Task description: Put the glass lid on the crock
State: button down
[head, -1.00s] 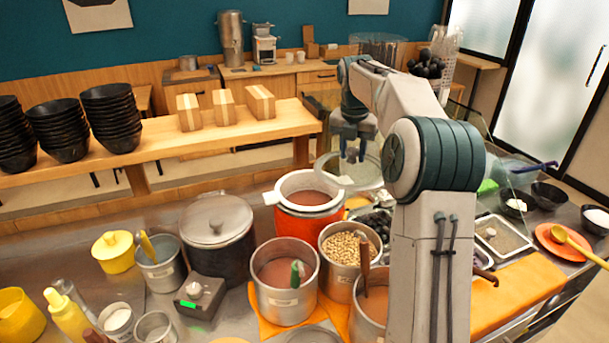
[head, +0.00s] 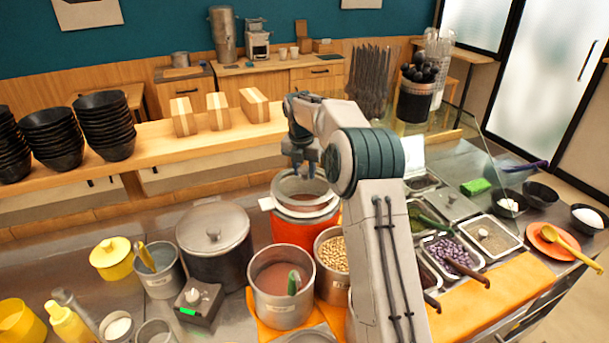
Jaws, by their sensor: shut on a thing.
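The crock (head: 305,233) is orange-red with a white rim and side handles, and stands on the counter in the middle of the head view. The round glass lid (head: 290,184) is clear, with a pale rim. It is over the crock's mouth, and brown contents show through and below it. My gripper (head: 304,172) points down, shut on the lid at its middle. The grip itself is small and partly hidden. I cannot tell whether the lid touches the crock's rim or hangs just above it.
A large lidded dark pot (head: 214,245) stands left of the crock. A steel pot of brown liquid (head: 281,288) and a pot of beans (head: 332,255) are in front. Topping trays (head: 493,236) lie to the right, and a wooden shelf (head: 180,150) runs behind.

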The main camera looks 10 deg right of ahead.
aim_at(305, 178)
jog(key=shift+f+p, duration=0.35)
jog(key=shift+f, duration=1.15)
jog(key=shift+f, duration=0.15)
jog(key=c, duration=1)
grip_release()
